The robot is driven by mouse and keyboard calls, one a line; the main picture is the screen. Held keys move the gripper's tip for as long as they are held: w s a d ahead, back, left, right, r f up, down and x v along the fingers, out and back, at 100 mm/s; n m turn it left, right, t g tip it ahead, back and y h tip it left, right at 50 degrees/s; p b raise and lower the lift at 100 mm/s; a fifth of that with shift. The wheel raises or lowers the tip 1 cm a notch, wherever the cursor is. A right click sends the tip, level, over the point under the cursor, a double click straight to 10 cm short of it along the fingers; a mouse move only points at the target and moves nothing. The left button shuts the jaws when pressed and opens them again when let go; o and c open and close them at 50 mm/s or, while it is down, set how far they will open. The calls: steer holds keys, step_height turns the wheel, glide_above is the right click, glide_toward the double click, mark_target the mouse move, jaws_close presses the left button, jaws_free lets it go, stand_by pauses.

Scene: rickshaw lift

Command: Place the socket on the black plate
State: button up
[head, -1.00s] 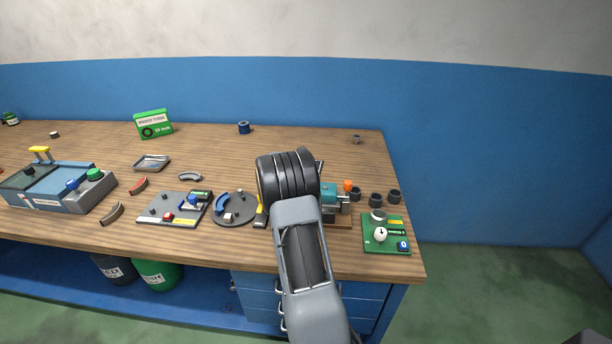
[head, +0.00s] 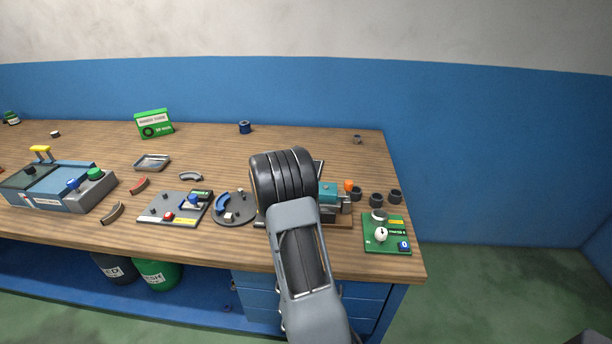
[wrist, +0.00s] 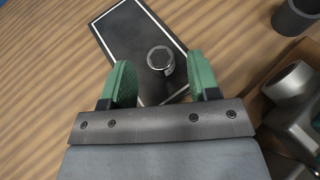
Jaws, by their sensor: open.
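The black plate (wrist: 134,38) with a white border line lies on the wooden bench in the wrist view. The socket (wrist: 160,60), a shiny metal ring with a dark hole, appears upright on the plate's near part. My gripper (wrist: 161,78) is open, with its two green-padded fingers apart. The socket shows between the fingertips with a gap on each side, and neither finger appears to touch it. In the head view my arm hides the gripper, the socket and most of the plate.
A teal and grey vise-like device (head: 329,192) stands just right of my arm, with several dark cups (head: 376,199) beyond it. A green board (head: 387,236) lies at the right front edge. A round dark plate (head: 233,208) is at the left. The back of the bench is mostly clear.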

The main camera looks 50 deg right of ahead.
steer(key=shift+v, duration=2.2)
